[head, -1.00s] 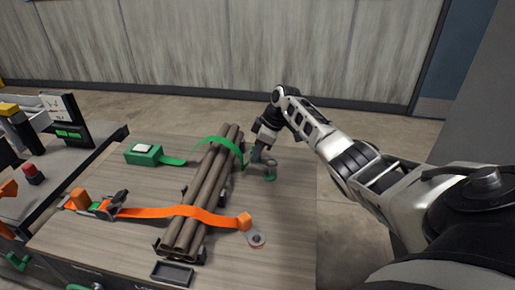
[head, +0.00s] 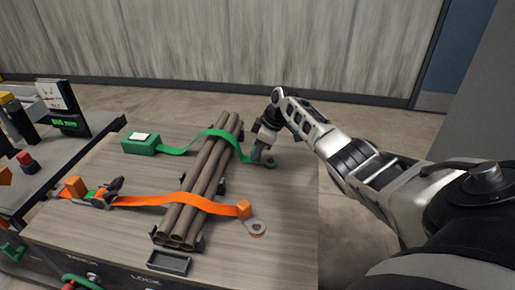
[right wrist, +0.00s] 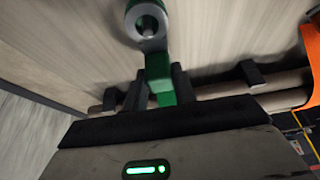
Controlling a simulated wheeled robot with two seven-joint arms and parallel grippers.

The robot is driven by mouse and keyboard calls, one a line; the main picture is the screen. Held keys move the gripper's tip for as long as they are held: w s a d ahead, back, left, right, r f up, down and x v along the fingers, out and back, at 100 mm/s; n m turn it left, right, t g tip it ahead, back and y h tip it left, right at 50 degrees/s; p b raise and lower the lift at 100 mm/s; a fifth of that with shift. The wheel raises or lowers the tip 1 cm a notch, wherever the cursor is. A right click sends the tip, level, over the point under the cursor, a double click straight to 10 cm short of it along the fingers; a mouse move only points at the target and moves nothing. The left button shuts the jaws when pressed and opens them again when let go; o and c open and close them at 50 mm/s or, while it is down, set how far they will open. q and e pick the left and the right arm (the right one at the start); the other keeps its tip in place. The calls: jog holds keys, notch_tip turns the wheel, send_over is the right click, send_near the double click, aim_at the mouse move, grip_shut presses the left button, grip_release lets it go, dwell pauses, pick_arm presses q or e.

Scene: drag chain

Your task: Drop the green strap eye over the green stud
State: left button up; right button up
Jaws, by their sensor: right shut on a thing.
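The green strap (head: 205,137) runs from a green ratchet box (head: 140,143) over the bundle of brown pipes. My right gripper (head: 261,157) is shut on the green block (right wrist: 158,75) at the strap's end, right of the pipes and low over the table. The strap's grey metal eye (right wrist: 147,24) juts out beyond the fingers in the right wrist view. Green shows in and beside its hole. The green stud's spot (head: 269,164) lies at the eye in the head view. I cannot tell whether the eye is around the stud or just above it. My left gripper is not in view.
An orange strap (head: 170,198) crosses the near end of the pipes (head: 196,190), with its eye (head: 256,227) at the right. A small dark tray (head: 169,262) sits at the table's front. The table's right part is clear.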

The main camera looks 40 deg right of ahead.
jog(key=shift+f, duration=0.1)
dwell(0.3)
jog(key=o, duration=1.1)
jog(key=shift+c, duration=0.2)
jog(key=v, duration=1.6)
jog(key=x, duration=1.6)
jog(key=shift+r+p, duration=0.3)
jog(key=shift+r, duration=0.15)
